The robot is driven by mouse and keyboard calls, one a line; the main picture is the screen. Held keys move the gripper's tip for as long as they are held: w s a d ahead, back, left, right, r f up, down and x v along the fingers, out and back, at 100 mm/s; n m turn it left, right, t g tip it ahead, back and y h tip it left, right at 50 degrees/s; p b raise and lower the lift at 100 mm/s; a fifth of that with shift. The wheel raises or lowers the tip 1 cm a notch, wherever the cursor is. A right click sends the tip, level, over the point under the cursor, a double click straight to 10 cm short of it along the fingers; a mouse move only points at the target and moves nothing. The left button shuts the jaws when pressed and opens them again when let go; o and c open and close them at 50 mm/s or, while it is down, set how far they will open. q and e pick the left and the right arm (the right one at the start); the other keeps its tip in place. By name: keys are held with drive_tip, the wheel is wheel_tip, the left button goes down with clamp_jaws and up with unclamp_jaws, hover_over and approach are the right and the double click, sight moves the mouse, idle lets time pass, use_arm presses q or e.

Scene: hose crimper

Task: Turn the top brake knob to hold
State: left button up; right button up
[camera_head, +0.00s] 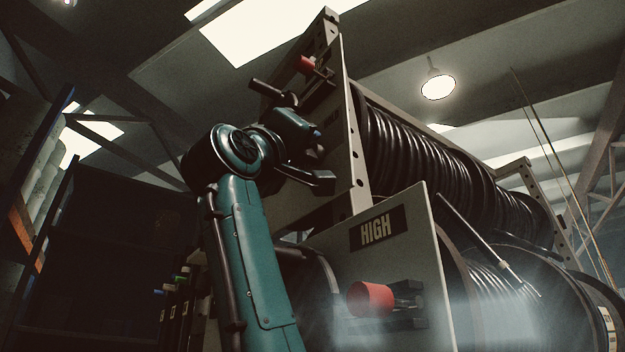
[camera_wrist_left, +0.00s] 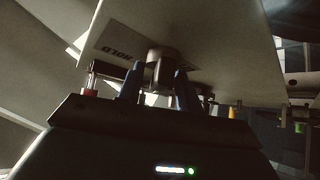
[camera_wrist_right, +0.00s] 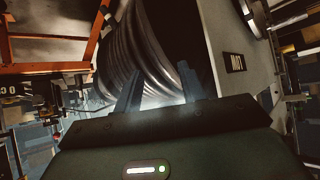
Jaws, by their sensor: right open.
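In the left wrist view a dark knob (camera_wrist_left: 162,62) sticks out of a pale panel (camera_wrist_left: 215,45). A plate marked HOLD (camera_wrist_left: 116,52), upside down, is beside it. My left gripper (camera_wrist_left: 159,78) is open, its fingers on either side of the knob; contact is not clear. In the head view my left arm reaches up to the tall upper panel (camera_head: 342,130), and its fingertips are hard to make out there. My right gripper (camera_wrist_right: 160,80) is open and empty in front of a coiled hose (camera_wrist_right: 125,60).
A red knob (camera_head: 307,64) is high on the upper panel. A lower panel carries a HIGH label (camera_head: 377,229) and another red knob (camera_head: 370,298). Hose reels (camera_head: 430,160) fill the rack behind. A label reading LOW (camera_wrist_right: 236,62) is right of my right gripper.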

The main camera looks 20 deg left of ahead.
use_arm(q)
drive_tip(key=shift+w+r, duration=0.1)
drive_tip(key=shift+r, duration=0.05)
clamp_jaws()
idle(0.4)
